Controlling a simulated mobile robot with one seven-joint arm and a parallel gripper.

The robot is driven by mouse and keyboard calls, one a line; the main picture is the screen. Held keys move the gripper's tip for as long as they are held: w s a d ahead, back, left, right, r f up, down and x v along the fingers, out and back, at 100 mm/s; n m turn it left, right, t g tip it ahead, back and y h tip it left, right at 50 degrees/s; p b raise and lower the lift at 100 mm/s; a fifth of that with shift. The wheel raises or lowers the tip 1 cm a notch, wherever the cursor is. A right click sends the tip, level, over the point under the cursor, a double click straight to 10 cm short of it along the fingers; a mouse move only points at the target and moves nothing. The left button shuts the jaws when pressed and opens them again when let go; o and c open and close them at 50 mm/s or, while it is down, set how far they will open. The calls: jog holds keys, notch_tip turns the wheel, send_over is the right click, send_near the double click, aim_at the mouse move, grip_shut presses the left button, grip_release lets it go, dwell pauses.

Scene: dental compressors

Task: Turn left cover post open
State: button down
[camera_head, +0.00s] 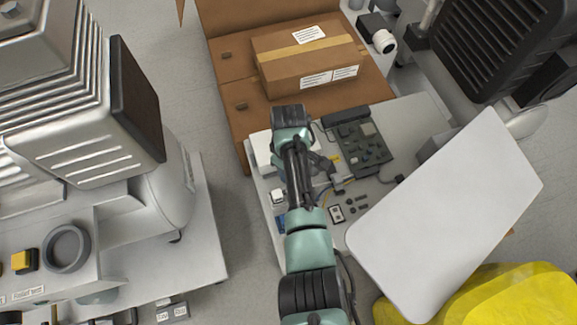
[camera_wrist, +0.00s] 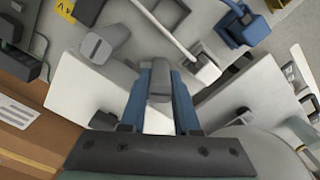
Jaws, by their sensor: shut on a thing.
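My gripper (camera_wrist: 160,74) has its two blue fingers closed on either side of a grey post (camera_wrist: 160,88) in the wrist view. A second grey post with a slotted end (camera_wrist: 97,48) stands up and to the left of it, apart from the fingers. I cannot tell for certain which is the left cover post. A white block-like housing (camera_wrist: 78,92) lies behind the fingers.
A green circuit board (camera_head: 362,146) and small parts lie right of my arm. A large white panel (camera_head: 450,215) tilts at the right. A cardboard box (camera_head: 307,56) stands behind. A metal machine (camera_head: 85,120) stands left, across a strip of bare floor.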

jog(key=shift+s, duration=0.1)
dwell(0.3)
jog(key=c, duration=0.9)
grip_release()
notch_tip(320, 180, up, 13)
jog(key=p, duration=0.6)
jog(key=shift+p, duration=0.4)
